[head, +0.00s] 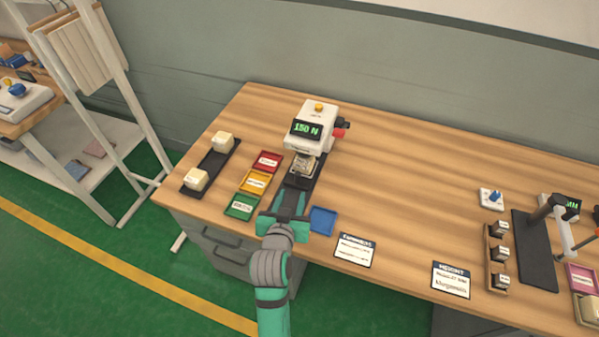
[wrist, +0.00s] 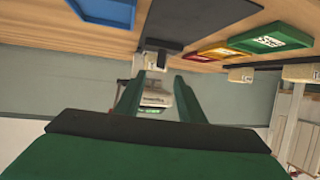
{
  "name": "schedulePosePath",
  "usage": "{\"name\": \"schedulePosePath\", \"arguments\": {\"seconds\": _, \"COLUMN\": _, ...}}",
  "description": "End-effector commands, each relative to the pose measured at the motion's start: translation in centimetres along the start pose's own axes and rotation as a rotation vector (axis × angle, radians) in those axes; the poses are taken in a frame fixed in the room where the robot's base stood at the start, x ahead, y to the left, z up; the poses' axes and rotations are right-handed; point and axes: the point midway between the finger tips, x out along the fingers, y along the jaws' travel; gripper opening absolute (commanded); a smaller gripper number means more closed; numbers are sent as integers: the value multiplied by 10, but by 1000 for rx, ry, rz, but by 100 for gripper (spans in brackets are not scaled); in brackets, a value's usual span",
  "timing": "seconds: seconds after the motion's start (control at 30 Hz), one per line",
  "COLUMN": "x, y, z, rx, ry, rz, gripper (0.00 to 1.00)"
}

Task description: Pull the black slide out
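The black slide (head: 296,183) is a flat dark strip on the table. It runs from under the white press (head: 312,128), whose green display reads 150 N, towards the front edge. A small pale block (head: 303,164) is on it, beneath the press head. My gripper (head: 289,201) is over the slide's near end and hides it. In the wrist view, which looks upside down, the slide (wrist: 185,22) is at the top. The two green fingers (wrist: 156,88) are apart, with a gap between them. I cannot tell whether they touch the slide.
Red (head: 267,161), yellow (head: 255,182) and green (head: 241,206) trays lie left of the slide. A blue tray (head: 322,220) is close on its right. A black tray (head: 211,168) with two cream blocks is further left. The table (head: 410,190) is clear in the middle right.

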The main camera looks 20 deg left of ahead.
Motion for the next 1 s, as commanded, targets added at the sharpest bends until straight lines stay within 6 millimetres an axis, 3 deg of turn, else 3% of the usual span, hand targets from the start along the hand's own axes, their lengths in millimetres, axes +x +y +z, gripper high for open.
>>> {"name": "schedulePosePath", "arguments": {"seconds": 0.27, "x": 19, "y": -4, "z": -6, "rx": -5, "ry": -4, "rz": 1, "gripper": 36}}
{"name": "schedulePosePath", "arguments": {"seconds": 0.7, "x": 92, "y": -4, "z": -6, "rx": -5, "ry": -2, "rz": -1, "gripper": 36}}
{"name": "schedulePosePath", "arguments": {"seconds": 1.0, "x": 111, "y": 0, "z": -6, "rx": -2, "ry": -2, "rz": 4, "gripper": 36}}
